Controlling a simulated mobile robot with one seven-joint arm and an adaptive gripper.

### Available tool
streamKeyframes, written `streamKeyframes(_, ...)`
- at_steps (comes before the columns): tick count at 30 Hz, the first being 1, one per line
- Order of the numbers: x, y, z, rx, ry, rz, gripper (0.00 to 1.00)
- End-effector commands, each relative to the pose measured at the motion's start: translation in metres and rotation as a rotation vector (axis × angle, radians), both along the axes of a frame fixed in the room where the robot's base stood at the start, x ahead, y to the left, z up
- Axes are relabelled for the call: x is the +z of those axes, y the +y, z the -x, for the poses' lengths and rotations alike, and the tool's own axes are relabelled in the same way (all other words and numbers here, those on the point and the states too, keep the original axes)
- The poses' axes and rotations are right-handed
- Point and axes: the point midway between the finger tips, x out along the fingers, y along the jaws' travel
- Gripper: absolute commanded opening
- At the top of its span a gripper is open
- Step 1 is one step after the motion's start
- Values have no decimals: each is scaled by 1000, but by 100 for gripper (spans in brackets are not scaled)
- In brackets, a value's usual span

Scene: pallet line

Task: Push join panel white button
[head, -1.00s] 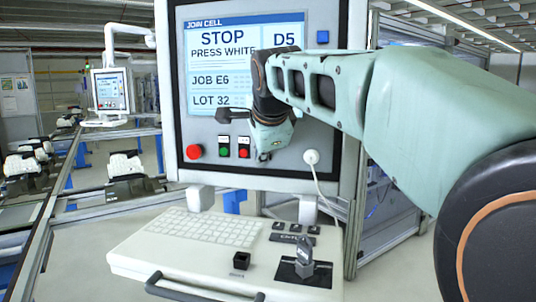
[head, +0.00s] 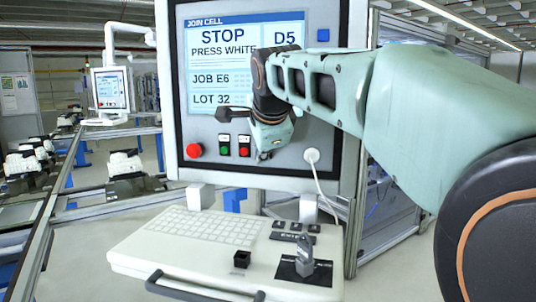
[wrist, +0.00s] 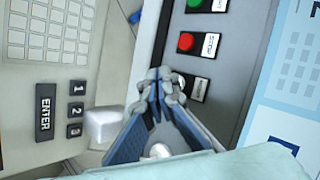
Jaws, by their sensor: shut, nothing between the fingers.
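The join panel (head: 200,165) stands upright. Its screen (head: 222,65) reads STOP, PRESS WHITE, JOB E6, LOT 32 and D5. A green button (head: 224,140) and a red button (head: 244,140) sit side by side below the screen. My gripper (head: 264,156) is just right of them, close to the panel face. In the wrist view my gripper (wrist: 162,75) is shut and empty. The head view hides this button behind my gripper.
A large red knob (head: 194,150) is left of the buttons. A white plug with a cable (head: 311,156) is to the right.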

Motion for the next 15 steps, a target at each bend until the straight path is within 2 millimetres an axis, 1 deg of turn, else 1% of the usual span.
streamKeyframes(5,0,0,0,0,0,0,0)
streamKeyframes(15,0,-2,-9,1,0,1,0)
